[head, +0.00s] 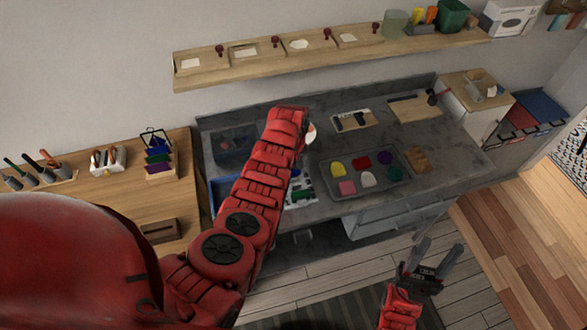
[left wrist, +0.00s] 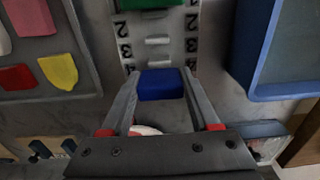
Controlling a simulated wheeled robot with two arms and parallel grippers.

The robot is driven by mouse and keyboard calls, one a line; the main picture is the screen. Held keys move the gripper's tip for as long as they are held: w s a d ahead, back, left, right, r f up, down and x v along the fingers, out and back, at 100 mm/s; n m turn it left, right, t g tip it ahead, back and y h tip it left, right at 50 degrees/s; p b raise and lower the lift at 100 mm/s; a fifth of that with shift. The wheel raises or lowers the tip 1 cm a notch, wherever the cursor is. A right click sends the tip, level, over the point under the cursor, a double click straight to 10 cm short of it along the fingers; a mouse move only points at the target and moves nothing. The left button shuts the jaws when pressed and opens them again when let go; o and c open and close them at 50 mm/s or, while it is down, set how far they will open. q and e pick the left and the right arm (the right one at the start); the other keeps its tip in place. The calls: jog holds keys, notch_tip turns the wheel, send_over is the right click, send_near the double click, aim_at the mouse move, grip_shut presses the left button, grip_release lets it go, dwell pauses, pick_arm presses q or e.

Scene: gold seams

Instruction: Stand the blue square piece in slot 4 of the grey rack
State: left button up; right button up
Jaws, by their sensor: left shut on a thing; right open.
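My left gripper (left wrist: 160,80) is shut on the blue square piece (left wrist: 160,88) in the left wrist view. The piece is over or at the near end of the grey rack (left wrist: 176,22), close to the slot marked 4; I cannot tell whether it touches the rack. Slots marked 2 and 3 show bare light strips. A green piece (left wrist: 150,3) is at the rack's far end. In the head view my left arm hides the gripper and part of the rack (head: 302,184). My right gripper (head: 441,246) is open and empty, in front of the bench.
A grey tray (head: 398,186) with several coloured pieces lies right of the rack. A blue-rimmed tray (left wrist: 248,50) is close on the rack's other side. A shelf (head: 270,68) runs above the bench.

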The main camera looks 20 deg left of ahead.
pick_arm(q)
jog(key=shift+f+b, duration=0.85)
jog(key=shift+f, duration=0.3)
dwell(0.4)
jog(key=o, duration=1.5)
jog(key=shift+r, duration=0.1)
jog(key=shift+r+p, duration=1.1)
jog(key=shift+r, duration=0.2)
jog(key=shift+r+p, duration=1.35)
jog(key=shift+r, duration=0.8)
